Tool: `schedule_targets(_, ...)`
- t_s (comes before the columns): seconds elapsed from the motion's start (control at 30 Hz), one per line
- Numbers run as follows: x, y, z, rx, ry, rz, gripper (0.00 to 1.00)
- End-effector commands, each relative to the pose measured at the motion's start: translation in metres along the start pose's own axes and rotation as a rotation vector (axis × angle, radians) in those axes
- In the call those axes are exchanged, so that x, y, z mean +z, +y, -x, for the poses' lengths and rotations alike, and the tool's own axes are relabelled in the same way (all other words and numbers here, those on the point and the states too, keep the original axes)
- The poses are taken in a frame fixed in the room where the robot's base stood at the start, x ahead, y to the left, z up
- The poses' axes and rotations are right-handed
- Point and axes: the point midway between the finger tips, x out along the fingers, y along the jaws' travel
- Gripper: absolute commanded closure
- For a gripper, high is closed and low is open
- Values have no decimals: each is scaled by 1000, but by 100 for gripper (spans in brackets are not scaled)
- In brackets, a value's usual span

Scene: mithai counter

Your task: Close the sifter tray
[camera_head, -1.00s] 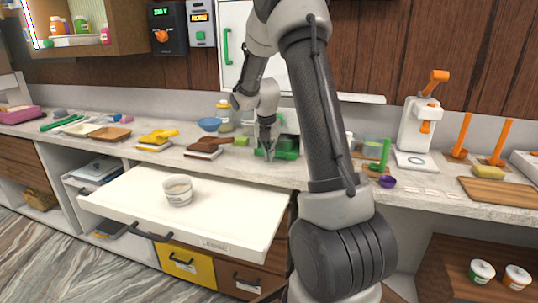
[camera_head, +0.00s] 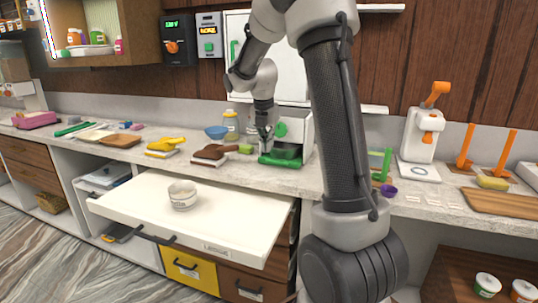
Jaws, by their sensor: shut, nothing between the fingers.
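The sifter (camera_head: 306,124) is a white box with a round green knob, standing at the back of the counter. Its tray, with a green front (camera_head: 280,162) and a dark inside, sticks out of the box toward the counter's front edge. My gripper (camera_head: 265,146) points down at the tray's left side, with its fingers shut and empty. I cannot tell whether the fingertips touch the tray. My arm passes just right of the sifter and hides the counter there.
A purple bowl (camera_head: 388,190) is right of my arm.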

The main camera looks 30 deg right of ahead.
Motion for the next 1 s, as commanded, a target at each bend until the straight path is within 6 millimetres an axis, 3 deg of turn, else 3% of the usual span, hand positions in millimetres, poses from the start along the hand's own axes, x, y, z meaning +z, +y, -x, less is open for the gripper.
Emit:
schedule_targets(0.13,-3,5,14,5,-2,10,100)
schedule_targets(0.2,-19,5,16,-10,-2,57,100)
schedule_targets(0.43,-43,-12,-10,-62,-176,115,100)
schedule_targets(0.67,-37,0,-19,-2,-226,0,100)
schedule_targets(0.83,-33,-2,-42,-4,-222,-4,100)
schedule_targets(1.0,-24,-2,-78,-7,-222,-3,100)
